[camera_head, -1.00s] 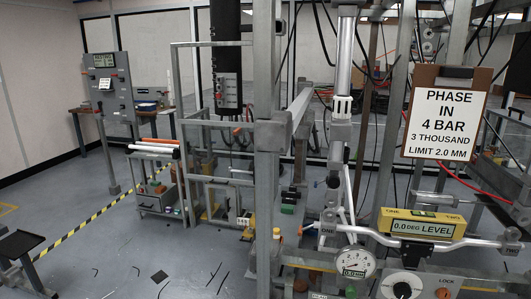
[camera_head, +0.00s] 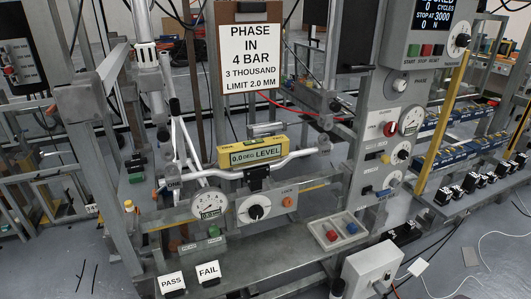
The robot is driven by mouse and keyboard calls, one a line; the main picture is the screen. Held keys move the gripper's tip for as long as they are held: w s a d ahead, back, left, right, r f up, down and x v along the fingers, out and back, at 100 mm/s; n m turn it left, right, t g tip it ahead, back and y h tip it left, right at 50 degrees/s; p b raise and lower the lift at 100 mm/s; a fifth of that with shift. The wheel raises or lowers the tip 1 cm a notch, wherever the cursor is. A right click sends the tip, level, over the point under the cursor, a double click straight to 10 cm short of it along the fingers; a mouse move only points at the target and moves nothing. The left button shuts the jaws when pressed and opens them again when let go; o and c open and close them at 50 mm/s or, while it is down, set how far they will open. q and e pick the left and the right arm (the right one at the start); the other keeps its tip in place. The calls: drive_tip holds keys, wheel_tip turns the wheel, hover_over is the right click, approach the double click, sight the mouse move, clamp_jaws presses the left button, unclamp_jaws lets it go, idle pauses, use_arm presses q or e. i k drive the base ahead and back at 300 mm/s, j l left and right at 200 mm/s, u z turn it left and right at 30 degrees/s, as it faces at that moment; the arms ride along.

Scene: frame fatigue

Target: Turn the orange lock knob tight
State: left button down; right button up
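The small orange lock knob (camera_head: 288,202) sits on a grey panel under the word LOCK, just right of a black round dial (camera_head: 256,212) on a white plate. Whether the knob is tight cannot be seen. Above it, a yellow digital level (camera_head: 252,152) reading 0.0 DEG rests along the grey handlebar (camera_head: 300,153). A white round gauge (camera_head: 209,204) is left of the dial. Neither of my grippers is in view.
PASS (camera_head: 173,281) and FAIL (camera_head: 208,271) cards stand on the bench front. A white box (camera_head: 371,267) stands at lower right.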

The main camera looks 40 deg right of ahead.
sight(288, 201)
drive_tip(key=z, duration=1.3)
drive_tip(key=l+u, duration=0.2)
drive_tip(key=u, duration=0.2)
drive_tip(key=i, duration=0.05)
